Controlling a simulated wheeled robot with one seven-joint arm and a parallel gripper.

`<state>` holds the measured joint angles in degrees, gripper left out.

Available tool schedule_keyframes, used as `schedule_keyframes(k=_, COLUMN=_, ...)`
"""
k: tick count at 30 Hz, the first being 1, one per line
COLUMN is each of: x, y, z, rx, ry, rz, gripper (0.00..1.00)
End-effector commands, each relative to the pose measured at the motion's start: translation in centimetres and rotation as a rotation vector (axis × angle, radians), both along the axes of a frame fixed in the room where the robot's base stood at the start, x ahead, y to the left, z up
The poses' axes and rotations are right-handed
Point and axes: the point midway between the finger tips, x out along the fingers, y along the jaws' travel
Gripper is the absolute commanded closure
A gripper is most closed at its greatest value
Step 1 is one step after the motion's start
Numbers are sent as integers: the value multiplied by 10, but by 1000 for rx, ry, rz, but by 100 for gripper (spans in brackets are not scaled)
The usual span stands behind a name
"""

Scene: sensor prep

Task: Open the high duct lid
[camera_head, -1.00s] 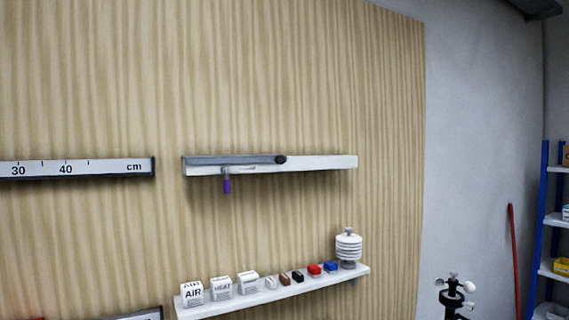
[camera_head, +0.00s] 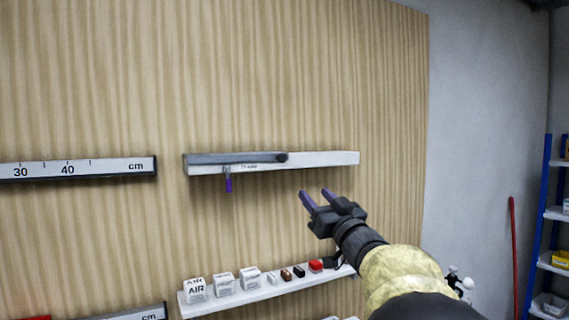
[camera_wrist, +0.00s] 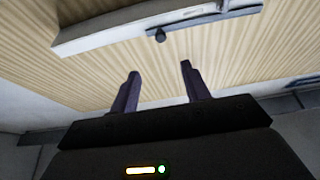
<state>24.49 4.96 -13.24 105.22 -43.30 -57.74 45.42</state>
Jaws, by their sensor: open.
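The high duct (camera_head: 330,160) is a long white bar fixed to the wood-grain wall. A grey lid (camera_head: 230,159) lies along its left part, with a dark round knob (camera_head: 282,157) at the lid's right end. In the wrist view the duct (camera_wrist: 110,32) runs across the top, with the knob (camera_wrist: 160,35) on its lower side. A small purple-tipped piece (camera_head: 228,184) hangs below the duct's left part. My gripper (camera_head: 315,196) is open and empty, below and right of the knob and apart from it. Its two purple fingers (camera_wrist: 158,72) point toward the duct in the wrist view.
A low white shelf (camera_head: 240,298) below holds white boxes marked AIR and HEAT and several small coloured blocks. My arm hides its right end. A ruler strip (camera_head: 80,168) is on the wall at left. Blue shelving (camera_head: 540,220) stands far right. The wall around the duct is clear.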

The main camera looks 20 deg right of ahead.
Motion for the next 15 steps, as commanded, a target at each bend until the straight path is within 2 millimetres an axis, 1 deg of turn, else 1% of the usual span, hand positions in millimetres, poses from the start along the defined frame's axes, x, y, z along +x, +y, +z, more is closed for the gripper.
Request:
schedule_keyframes(k=5, x=3, y=2, z=1, rx=0, ry=1, rz=2, gripper=53)
schedule_keyframes(k=8, x=10, y=3, z=5, rx=1, ry=1, rz=4, gripper=53)
schedule_keyframes(k=11, x=21, y=4, z=10, rx=0, ry=1, rz=4, gripper=53)
schedule_keyframes(k=15, x=43, y=4, z=20, rx=2, ry=2, rz=4, gripper=53)
